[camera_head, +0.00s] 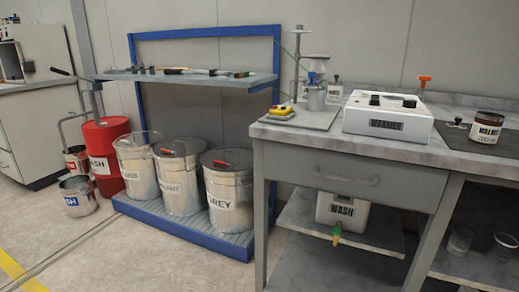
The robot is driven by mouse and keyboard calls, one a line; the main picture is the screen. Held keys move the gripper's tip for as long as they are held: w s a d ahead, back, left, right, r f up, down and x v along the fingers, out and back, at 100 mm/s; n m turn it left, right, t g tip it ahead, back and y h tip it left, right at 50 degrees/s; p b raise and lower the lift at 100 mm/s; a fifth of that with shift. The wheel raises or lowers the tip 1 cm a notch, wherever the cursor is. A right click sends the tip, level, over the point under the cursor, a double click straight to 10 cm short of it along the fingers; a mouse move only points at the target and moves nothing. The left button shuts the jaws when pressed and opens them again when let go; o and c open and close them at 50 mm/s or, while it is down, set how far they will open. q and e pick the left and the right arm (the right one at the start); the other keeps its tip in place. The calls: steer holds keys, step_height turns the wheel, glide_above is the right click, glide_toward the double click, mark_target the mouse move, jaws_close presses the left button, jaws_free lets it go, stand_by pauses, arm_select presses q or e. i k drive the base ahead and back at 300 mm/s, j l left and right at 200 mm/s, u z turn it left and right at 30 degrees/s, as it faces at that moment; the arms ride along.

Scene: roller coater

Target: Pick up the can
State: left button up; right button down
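Several things here could be called a can. A dark brown can with a white "WALNUT 200" label (487,129) stands upright on a dark mat at the right end of the bench. A small metal can (316,98) stands at the stirrer stand on the bench. Large lidded metal cans stand on the blue rack: one with an unclear label (137,171), one seemingly labelled walnut (181,188), and one labelled "GREY" (227,200). Neither of my grippers is in view.
The grey bench (350,155) carries a white "WARMER" box (388,117). A "WASH" container with a tap (342,213) sits on its lower shelf. A red drum (106,155) and metal pails (78,196) stand at left. The floor in front is clear.

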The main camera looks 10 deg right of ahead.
mark_target(487, 125)
steer(key=z, duration=1.5)
